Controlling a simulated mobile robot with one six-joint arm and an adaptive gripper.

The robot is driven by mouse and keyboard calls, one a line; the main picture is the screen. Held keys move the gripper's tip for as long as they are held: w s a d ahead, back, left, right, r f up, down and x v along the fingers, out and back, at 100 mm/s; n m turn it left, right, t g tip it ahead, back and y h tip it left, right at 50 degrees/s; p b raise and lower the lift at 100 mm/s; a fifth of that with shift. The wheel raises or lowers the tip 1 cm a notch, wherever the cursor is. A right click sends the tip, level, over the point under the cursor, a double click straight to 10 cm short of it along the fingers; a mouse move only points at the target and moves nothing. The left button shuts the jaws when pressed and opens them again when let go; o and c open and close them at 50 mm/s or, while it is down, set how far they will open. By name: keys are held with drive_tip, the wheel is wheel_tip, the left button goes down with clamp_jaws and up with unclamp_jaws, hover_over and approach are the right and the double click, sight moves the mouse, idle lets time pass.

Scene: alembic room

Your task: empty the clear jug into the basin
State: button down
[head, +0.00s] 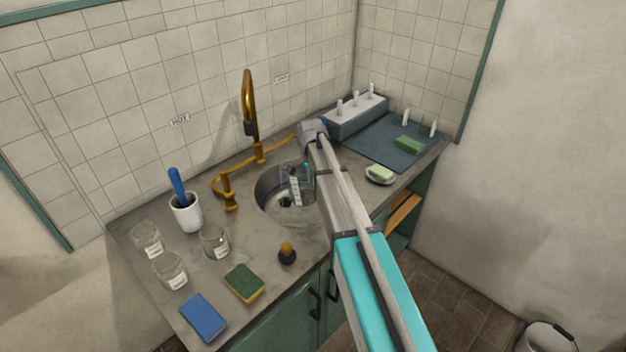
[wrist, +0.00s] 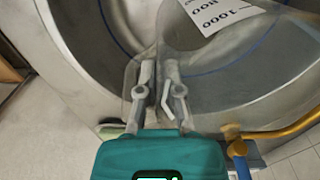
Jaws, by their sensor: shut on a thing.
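The clear jug (head: 296,186), with a white printed label, is over the round steel basin (head: 261,203) in the head view. In the wrist view its label (wrist: 222,14) reads 1000 and 800. My gripper (wrist: 158,82) is shut on the jug's clear wall or handle; I cannot tell which. The jug looks tilted in the wrist view, but its exact angle is unclear. The basin's steel wall (wrist: 85,40) fills much of the wrist view. Any liquid in the jug cannot be made out. My arm hides part of the basin's right side in the head view.
A brass tap (head: 250,115) stands behind the basin. Several glass beakers (head: 214,241), a white cup with a blue brush (head: 186,212), sponges (head: 244,283) and a stopper (head: 287,253) occupy the left counter. A soap dish (head: 380,175) and drying mat (head: 372,142) are right.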

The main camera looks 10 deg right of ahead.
drive_tip(key=shift+w+r+g+h+b, duration=0.15)
drive_tip(key=shift+g+h+b, duration=0.15)
drive_tip(key=shift+g+h, duration=0.75)
drive_tip(key=shift+r+g+h+b, duration=0.1)
drive_tip(key=shift+g+h+b, duration=0.3)
drive_tip(key=shift+h, duration=0.45)
drive_tip(key=shift+s+r+t+p, duration=0.15)
drive_tip(key=shift+s+t+p, duration=0.05)
drive_tip(key=shift+t+p, duration=0.1)
drive_tip(key=shift+s+r+t+y+p, duration=0.15)
drive_tip(key=shift+t+y+p, duration=0.4)
drive_tip(key=shift+y, duration=0.45)
drive_tip(key=shift+w+t+y+p, duration=0.2)
drive_tip(key=shift+t+y+p, duration=0.15)
drive_tip(key=shift+t+y, duration=0.55)
drive_tip(key=shift+r, duration=0.1)
